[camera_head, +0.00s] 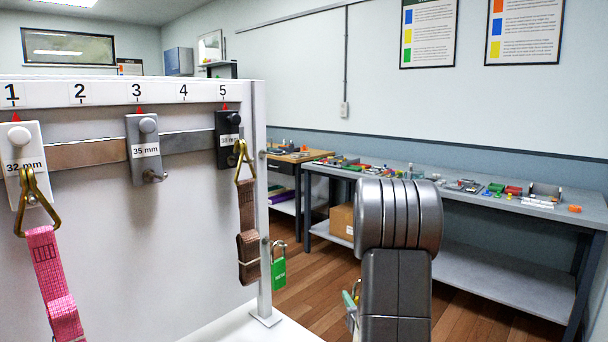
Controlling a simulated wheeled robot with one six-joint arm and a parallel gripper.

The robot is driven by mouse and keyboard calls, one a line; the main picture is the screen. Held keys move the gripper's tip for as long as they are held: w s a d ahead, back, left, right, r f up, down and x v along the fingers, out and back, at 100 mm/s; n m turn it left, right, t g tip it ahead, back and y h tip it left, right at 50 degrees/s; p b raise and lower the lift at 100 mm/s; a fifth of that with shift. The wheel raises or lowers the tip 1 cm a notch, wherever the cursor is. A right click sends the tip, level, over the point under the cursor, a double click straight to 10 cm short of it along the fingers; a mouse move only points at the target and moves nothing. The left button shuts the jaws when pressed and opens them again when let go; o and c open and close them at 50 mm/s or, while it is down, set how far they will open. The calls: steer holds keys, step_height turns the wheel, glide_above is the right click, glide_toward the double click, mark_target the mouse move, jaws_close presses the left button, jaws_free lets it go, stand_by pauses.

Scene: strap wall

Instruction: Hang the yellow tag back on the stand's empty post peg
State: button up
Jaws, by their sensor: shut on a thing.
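I see no yellow tag in this view. My arm (396,265) stands upright at the lower right, to the right of the stand, and blocks the view behind it. I cannot make out my gripper. A small pale green and grey fragment shows at the arm's left edge, too little of it to name. The stand's white end post (263,215) carries a bare upper peg (263,154). A green padlock (279,266) hangs by its shackle beside the post, lower down.
The white panel has numbered places 1 to 5. A pink strap (52,275) hangs at 1 and a brown strap (247,215) at 5. A grey 35 mm block (143,150) sits at 3. A grey bench (470,195) with small parts stands behind, with wooden floor before it.

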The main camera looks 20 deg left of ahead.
steer(key=s+a+r+n+g+y+p, duration=0.25)
steer(key=r+p, duration=0.25)
steer(key=r, duration=0.4)
steer(key=s+a+r+n+g+y+p, duration=0.15)
steer(key=a+r+p, duration=0.3)
steer(key=r, duration=0.55)
steer(key=n+g+y+p, duration=0.3)
steer(key=g+p, duration=0.1)
steer(key=p, duration=0.6)
glide_toward(263, 173)
steer(key=shift+w+a+r+b, duration=0.25)
steer(key=shift+w+a+r, duration=0.05)
steer(key=shift+a, duration=0.5)
steer(key=shift+w+a+r+b, duration=0.25)
steer(key=shift+w+a+r, duration=0.05)
steer(key=shift+a, duration=0.5)
steer(key=shift+w+a+r+b, duration=0.25)
steer(key=shift+w+a, duration=0.05)
steer(key=shift+a, duration=0.45)
steer(key=shift+w+a+f+b, duration=0.3)
steer(key=shift+a+f+b, duration=0.35)
steer(key=o, duration=1.1)
steer(key=shift+c, duration=0.2)
steer(key=b+v, duration=0.2)
steer(key=v, duration=1.1)
steer(key=shift+s+d+r, duration=0.15)
steer(key=shift+d+r, duration=0.05)
steer(key=shift+d, duration=0.1)
